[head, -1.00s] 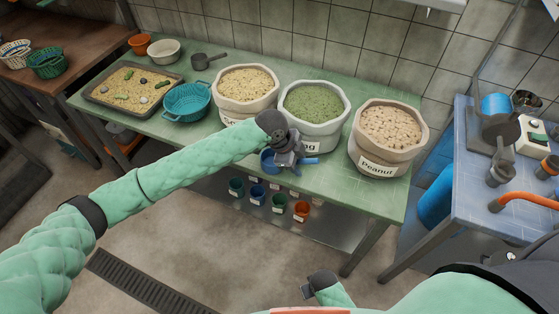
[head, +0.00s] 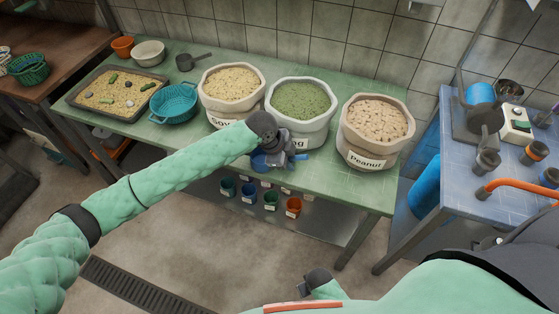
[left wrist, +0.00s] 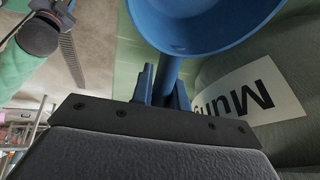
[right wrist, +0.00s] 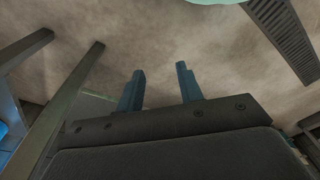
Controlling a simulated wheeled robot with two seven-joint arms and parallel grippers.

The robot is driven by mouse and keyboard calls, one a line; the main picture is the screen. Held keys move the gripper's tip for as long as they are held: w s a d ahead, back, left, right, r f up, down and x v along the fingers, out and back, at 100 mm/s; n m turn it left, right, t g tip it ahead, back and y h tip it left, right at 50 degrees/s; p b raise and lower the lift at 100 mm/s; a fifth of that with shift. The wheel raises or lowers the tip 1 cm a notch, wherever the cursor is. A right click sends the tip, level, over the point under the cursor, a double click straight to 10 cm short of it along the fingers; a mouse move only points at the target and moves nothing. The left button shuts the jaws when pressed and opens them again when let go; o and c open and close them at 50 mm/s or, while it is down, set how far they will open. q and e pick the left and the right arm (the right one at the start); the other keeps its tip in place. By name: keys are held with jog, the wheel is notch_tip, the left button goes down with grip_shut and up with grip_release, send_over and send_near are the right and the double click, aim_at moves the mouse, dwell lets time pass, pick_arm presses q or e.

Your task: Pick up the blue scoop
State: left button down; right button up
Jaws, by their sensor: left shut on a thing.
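The blue scoop (head: 259,161) is at the front of the green table, before the mung sack (head: 300,104). My left gripper (head: 290,158) is shut on its handle. In the left wrist view the scoop's bowl (left wrist: 200,22) fills the top, and its handle runs down between the fingers (left wrist: 164,88). The sack's "Mung" label (left wrist: 250,95) is close beside it. Whether the scoop touches the table is hard to tell. My right gripper (right wrist: 160,88) is open and empty, its fingers apart over the floor; in the head view it is low at the bottom middle.
The soy sack (head: 232,88) and peanut sack (head: 377,125) flank the mung sack. A teal basket (head: 174,104), a tray of beans (head: 116,94) and a grey scoop (head: 195,61) lie left. Several small cups (head: 270,200) stand on the lower shelf. A blue table (head: 480,195) is right.

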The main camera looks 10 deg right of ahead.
pick_arm(q)
jog(key=shift+r, duration=0.15)
